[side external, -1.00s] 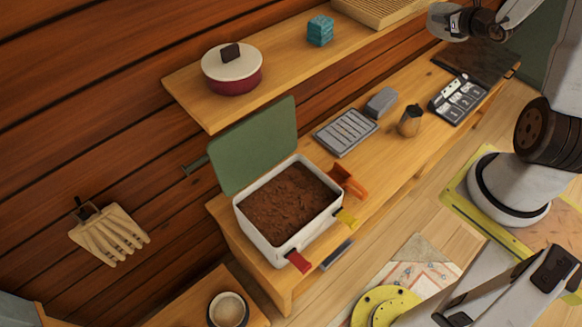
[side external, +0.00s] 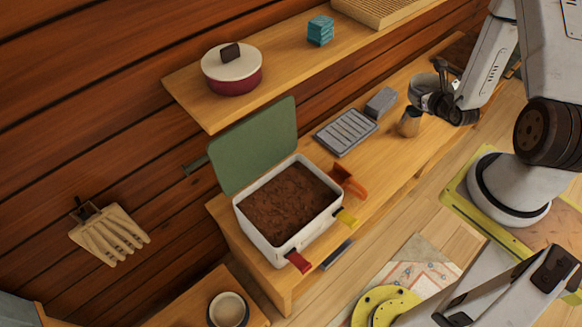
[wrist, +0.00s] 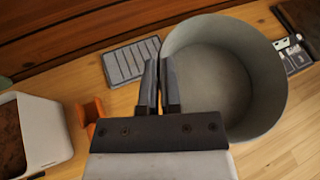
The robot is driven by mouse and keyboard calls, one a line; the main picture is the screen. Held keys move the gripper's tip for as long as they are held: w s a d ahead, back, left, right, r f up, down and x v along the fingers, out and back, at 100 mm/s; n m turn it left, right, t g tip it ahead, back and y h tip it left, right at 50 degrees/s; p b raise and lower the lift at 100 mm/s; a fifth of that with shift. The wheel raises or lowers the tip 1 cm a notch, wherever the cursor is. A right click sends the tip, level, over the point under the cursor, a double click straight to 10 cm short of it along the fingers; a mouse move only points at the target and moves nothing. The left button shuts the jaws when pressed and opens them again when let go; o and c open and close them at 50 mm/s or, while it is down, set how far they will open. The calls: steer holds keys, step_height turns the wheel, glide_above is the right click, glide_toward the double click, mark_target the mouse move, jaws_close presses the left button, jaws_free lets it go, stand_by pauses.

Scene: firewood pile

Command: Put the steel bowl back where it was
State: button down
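The steel bowl is a round, deep grey vessel, seen from above in the wrist view (wrist: 232,85), and it looks empty. My gripper (wrist: 160,70) has its two fingers close together on the bowl's left wall, one on each side of the rim. In the side external view the bowl (side external: 423,88) hangs at my gripper (side external: 440,72), over the right half of the wooden bench. It is close above or beside a small brown-grey pitcher (side external: 409,123). The gap between the bowl and the bench cannot be judged exactly.
A grey slatted tray (side external: 346,132) and a grey block (side external: 381,102) lie left of the bowl. A white bin of soil (side external: 290,243) and an orange holder (side external: 348,180) are farther left. A shelf (side external: 285,60) with a red pot (side external: 232,75) overhangs behind.

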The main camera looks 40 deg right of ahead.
steer(key=s+a+f, duration=0.4)
steer(key=a+f, duration=0.3)
steer(key=f, duration=0.1)
steer(key=s+a+f+n+y, duration=0.1)
steer(key=s+a+f, duration=0.4)
steer(key=a+f, duration=0.2)
steer(key=shift+s+f+t, duration=0.3)
steer(key=shift+f, duration=0.3)
steer(key=shift+w+a, duration=0.1)
steer(key=shift+s+f+x, duration=0.25)
steer(key=shift+f+x, duration=0.3)
steer(key=shift+x, duration=2.1)
steer(key=shift+s+f+x, duration=0.3)
steer(key=shift+f+x, duration=0.3)
steer(key=shift+x, duration=2.1)
steer(key=shift+s+f+x, duration=0.25)
steer(key=shift+f+x, duration=0.3)
steer(key=shift+x, duration=2.1)
steer(key=shift+w+d+f, duration=0.1)
steer(key=shift+d, duration=0.15)
steer(key=shift+w+f, duration=0.1)
steer(key=shift+f, duration=1.55)
